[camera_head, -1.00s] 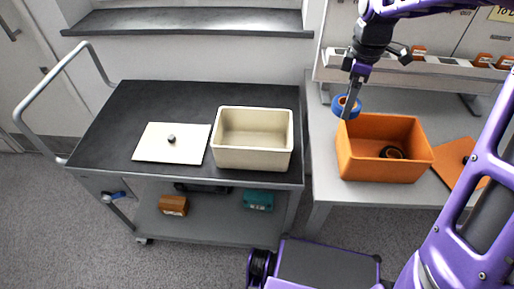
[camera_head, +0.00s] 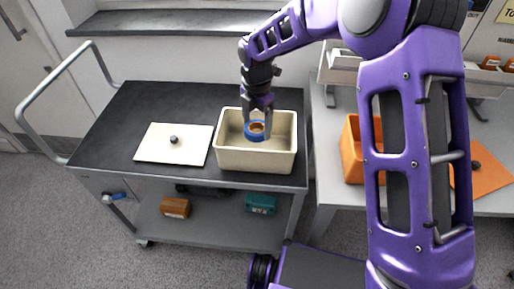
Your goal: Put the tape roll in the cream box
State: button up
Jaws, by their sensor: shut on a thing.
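The blue tape roll (camera_head: 254,131) with an orange-brown core is held by my gripper (camera_head: 258,118). My gripper is shut on it and points down over the cream box (camera_head: 256,161). The roll appears within the box's opening; I cannot tell whether it touches the box floor. The cream box is open and stands at the right end of the dark cart top.
The dark cart top (camera_head: 205,96) has free room behind the lid and box. An orange box (camera_head: 352,160) stands on the grey table to the right, partly hidden by my arm. An orange lid (camera_head: 488,172) lies beside it. A push handle (camera_head: 60,75) rises at the cart's left.

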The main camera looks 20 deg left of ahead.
aim_at(257, 127)
notch_tip(257, 127, down, 8)
jog(key=shift+r+b, duration=0.1)
jog(key=shift+b, duration=0.35)
jog(key=o, duration=1.1)
jog(key=shift+f, duration=0.2)
notch_tip(257, 127, up, 12)
jog(key=shift+d+r+p, duration=0.1)
jog(key=shift+r+p, duration=0.1)
jog(key=shift+p, duration=0.6)
